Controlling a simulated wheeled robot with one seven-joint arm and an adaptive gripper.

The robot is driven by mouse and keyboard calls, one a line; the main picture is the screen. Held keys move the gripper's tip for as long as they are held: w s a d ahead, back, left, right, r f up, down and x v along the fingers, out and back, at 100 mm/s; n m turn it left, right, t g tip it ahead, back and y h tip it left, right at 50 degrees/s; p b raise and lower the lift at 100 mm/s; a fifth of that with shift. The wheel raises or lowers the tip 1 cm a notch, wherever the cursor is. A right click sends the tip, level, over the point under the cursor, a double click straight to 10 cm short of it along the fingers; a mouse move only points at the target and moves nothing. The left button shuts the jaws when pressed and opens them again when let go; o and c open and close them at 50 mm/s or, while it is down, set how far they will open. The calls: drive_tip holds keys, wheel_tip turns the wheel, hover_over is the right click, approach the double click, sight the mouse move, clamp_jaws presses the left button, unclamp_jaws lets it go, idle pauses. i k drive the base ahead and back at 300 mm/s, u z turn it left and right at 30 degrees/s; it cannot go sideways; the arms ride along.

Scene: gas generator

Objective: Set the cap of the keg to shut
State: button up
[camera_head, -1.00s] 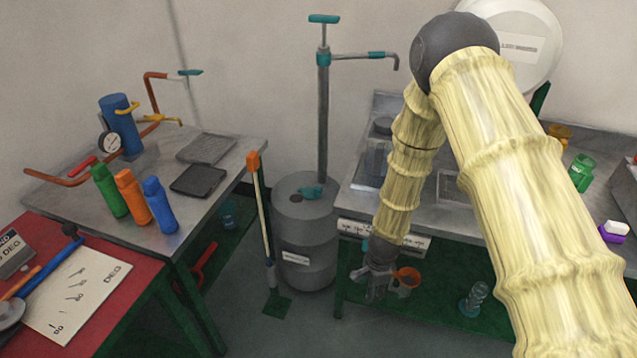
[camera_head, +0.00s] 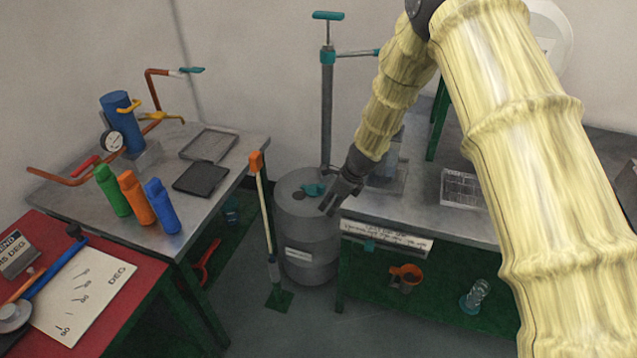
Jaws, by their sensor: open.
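The keg (camera_head: 309,242) is a grey drum on the floor between the two benches, with a white label on its side. A tall grey pump with teal handles (camera_head: 327,110) stands up from its top. My gripper (camera_head: 329,207) is open and empty, pointing down and left, just right of the cap and near the keg's top edge. Whether it touches the keg cannot be told. The gripper and wrist cover part of the keg's right side.
The right bench (camera_head: 420,213) stands close to the keg, under my arm, with a clear tray (camera_head: 462,187) on it. An orange-topped pole (camera_head: 262,200) stands left of the keg. The left bench (camera_head: 215,205) holds bottles and dark trays.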

sight(312, 190)
drive_tip(key=i, duration=0.9)
